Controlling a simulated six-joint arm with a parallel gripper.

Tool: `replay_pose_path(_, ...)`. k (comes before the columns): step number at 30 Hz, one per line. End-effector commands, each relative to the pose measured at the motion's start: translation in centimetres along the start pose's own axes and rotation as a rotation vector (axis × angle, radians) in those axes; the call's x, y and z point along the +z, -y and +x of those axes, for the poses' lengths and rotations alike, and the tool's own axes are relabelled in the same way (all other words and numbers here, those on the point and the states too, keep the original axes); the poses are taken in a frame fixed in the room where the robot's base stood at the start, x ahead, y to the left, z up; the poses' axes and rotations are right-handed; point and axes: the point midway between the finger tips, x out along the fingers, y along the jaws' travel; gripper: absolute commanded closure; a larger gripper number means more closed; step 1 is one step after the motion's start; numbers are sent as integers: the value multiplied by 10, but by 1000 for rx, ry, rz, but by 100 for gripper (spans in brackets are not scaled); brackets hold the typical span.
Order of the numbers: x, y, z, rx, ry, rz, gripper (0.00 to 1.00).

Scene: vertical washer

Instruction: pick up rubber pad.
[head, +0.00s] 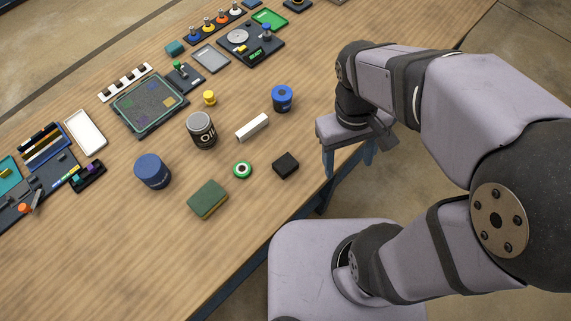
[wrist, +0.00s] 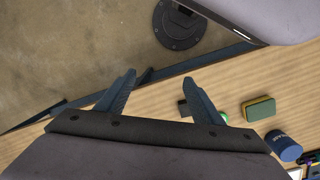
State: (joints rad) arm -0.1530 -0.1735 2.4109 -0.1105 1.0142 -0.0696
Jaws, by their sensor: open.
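A small black square block (head: 285,166), which looks like the rubber pad, lies flat on the wooden table near its front edge in the head view. In the wrist view a dark piece of it (wrist: 183,107) shows beside one finger, partly hidden. My gripper (head: 348,167) is open and empty, pointing down at the table's front edge, to the right of the pad and apart from it. Its two blue-grey fingers also show spread apart in the wrist view (wrist: 160,79).
A green-and-white ring (head: 242,170) and a green sponge (head: 208,199) lie left of the pad. Trays and tools fill the far side.

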Motion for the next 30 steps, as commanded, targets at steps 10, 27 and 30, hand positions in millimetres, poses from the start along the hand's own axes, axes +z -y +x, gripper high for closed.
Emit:
replay_pose_path(10, -22, 24, 8, 296, 243, -670, 39)
replay_pose_path(27, -94, 129, -24, 1035, 570, -1550, 39)
replay_pose_path(30, -98, 150, -28, 1134, 596, -1618, 39)
